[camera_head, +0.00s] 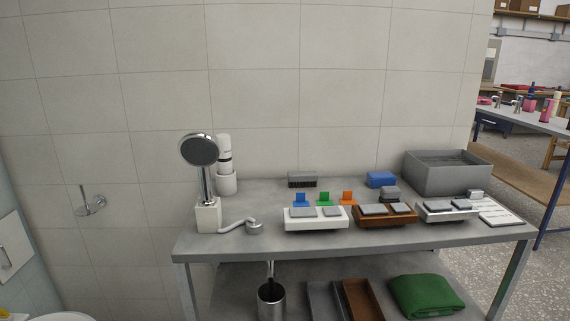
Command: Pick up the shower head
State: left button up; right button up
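The shower head (199,151) has a round dark grey face with a chrome rim and a chrome handle. It stands upright, with the lower end of its handle in a white block-shaped holder (208,216). The holder stands at the left front end of the grey table (270,242). Neither of my grippers shows in this view.
A white cylindrical bottle (225,155) stands close behind the shower head. A curved white and grey fitting (241,225) lies just right of the holder. Small trays, brushes and a grey bin (447,174) fill the table's right. A green towel (426,295) lies below.

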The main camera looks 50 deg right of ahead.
aim_at(201, 150)
jog(key=l+z, duration=0.1)
jog(key=z, duration=0.8)
jog(key=k, duration=0.05)
